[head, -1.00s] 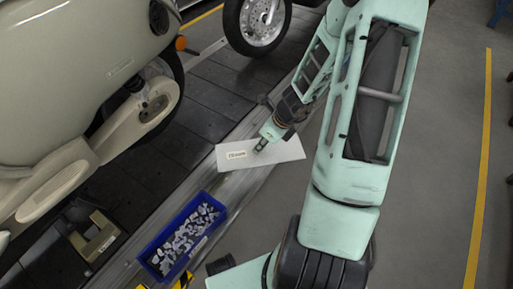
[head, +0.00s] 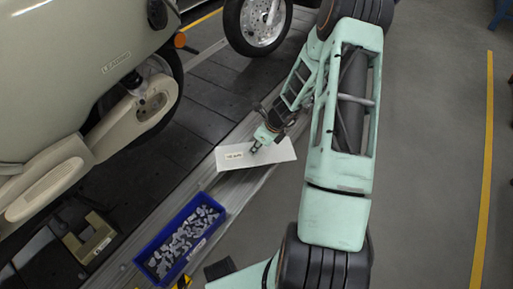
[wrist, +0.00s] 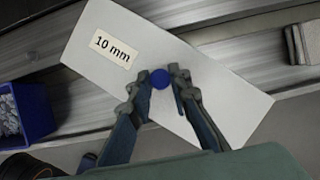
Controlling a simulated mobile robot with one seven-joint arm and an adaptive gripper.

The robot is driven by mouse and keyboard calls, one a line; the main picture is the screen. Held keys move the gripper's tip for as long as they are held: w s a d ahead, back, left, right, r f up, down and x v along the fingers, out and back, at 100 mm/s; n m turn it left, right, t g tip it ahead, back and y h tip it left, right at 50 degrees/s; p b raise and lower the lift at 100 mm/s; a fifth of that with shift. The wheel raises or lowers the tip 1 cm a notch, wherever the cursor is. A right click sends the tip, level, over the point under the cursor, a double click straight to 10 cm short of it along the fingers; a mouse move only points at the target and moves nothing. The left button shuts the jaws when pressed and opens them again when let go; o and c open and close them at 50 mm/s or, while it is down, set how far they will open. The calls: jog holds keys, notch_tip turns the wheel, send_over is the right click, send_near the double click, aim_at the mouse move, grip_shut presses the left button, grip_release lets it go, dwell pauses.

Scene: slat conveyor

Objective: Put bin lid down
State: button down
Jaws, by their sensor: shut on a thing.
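The bin lid is a flat white rectangular plate (head: 265,156) with a cream label. In the wrist view the lid (wrist: 205,85) has a label reading "10 mm" and a round blue knob (wrist: 160,79) near its middle. My gripper (head: 255,147) is shut on the knob, with one finger on each side of it in the wrist view (wrist: 161,82). The lid is over the metal edge rail of the conveyor; I cannot tell if it touches it. A blue bin (head: 162,263) full of grey metal parts stands open below and left of the lid.
The bin also shows at the left of the wrist view (wrist: 37,112). A cream scooter (head: 75,70) stands on the dark slat conveyor (head: 185,128) at left. A beige fixture (head: 95,240) lies left of the bin. Grey floor (head: 425,150) at right is clear up to a yellow line.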

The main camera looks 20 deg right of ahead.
jog(key=shift+f+b, duration=0.55)
jog(key=shift+f, duration=0.1)
jog(key=c, duration=1.8)
grip_release()
